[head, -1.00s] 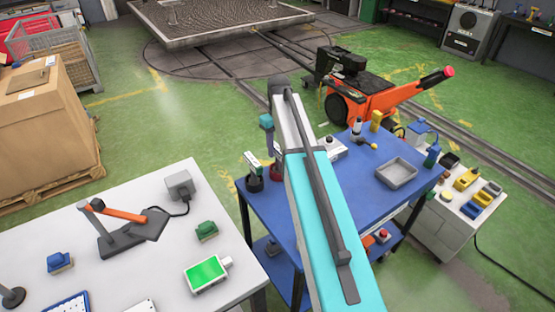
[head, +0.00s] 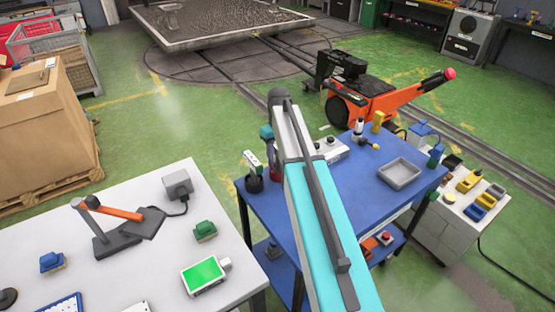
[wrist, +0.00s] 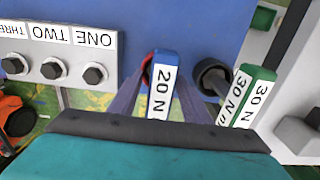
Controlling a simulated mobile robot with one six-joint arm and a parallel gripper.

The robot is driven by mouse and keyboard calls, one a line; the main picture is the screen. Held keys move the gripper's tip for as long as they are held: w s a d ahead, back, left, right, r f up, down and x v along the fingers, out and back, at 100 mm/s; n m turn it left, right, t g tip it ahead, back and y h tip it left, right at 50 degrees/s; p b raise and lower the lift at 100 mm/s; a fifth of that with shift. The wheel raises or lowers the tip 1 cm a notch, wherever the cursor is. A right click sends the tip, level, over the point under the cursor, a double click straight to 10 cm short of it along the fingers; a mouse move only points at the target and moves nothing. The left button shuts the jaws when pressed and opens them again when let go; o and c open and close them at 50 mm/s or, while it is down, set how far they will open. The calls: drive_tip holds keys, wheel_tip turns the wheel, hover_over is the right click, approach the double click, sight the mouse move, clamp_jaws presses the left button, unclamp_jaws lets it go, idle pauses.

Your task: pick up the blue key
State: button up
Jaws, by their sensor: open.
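The blue key (wrist: 163,85), with a white "20 N" label, shows in the middle of the wrist view. A red part shows just left of its top. My gripper (wrist: 158,101) is open, with one finger on each side of the blue key. I cannot tell whether either finger touches it. In the head view my arm reaches over the left side of the blue table (head: 290,240), and I cannot make out the blue key there.
A green key (wrist: 260,90) labelled "30 N" and a dark round socket (wrist: 211,75) are close on the right. A panel (wrist: 70,45) with bolts marked ONE, TWO and THREE is on the left. A grey tray (head: 400,172) lies on the table's right part.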

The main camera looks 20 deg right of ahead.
drive_tip(key=shift+c, duration=0.2)
clamp_jaws()
drive_tip(key=shift+r, duration=0.2)
drive_tip(key=shift+r+b, duration=1.5)
drive_tip(key=shift+r, duration=3.3)
